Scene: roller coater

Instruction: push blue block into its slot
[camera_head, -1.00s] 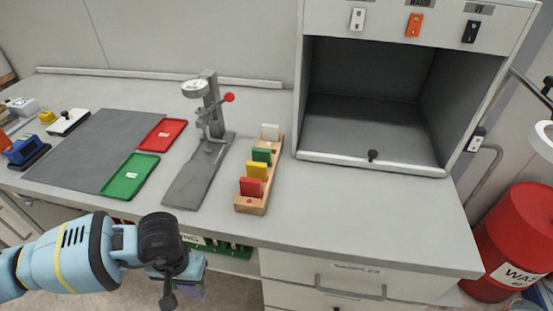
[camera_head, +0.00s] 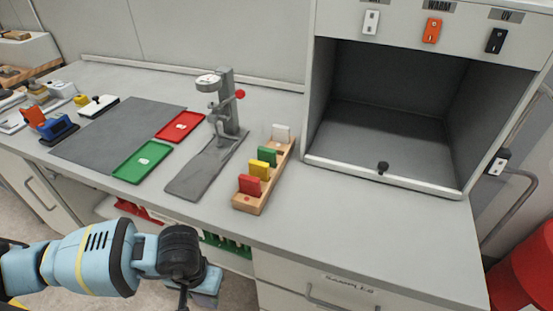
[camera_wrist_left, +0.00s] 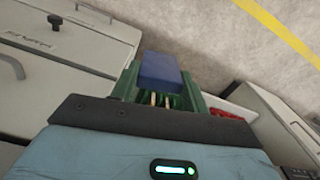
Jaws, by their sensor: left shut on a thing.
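A wooden rack (camera_head: 247,203) stands on the bench, holding a red block (camera_head: 249,184), a yellow block (camera_head: 259,170), a green block (camera_head: 267,156) and a white block (camera_head: 281,133) in a row. A gap shows between the green and white blocks; the slot itself is too small to make out. My left gripper (camera_head: 208,284) is low in front of the bench edge, apart from the rack. My right gripper is not in view.
A grey stand with a gauge (camera_head: 222,100) is left of the rack, beside green (camera_head: 141,161) and red (camera_head: 180,126) trays. An open cabinet (camera_head: 390,190) is at the right. Bench room right of the rack is clear. The bench front edge lies between gripper and rack.

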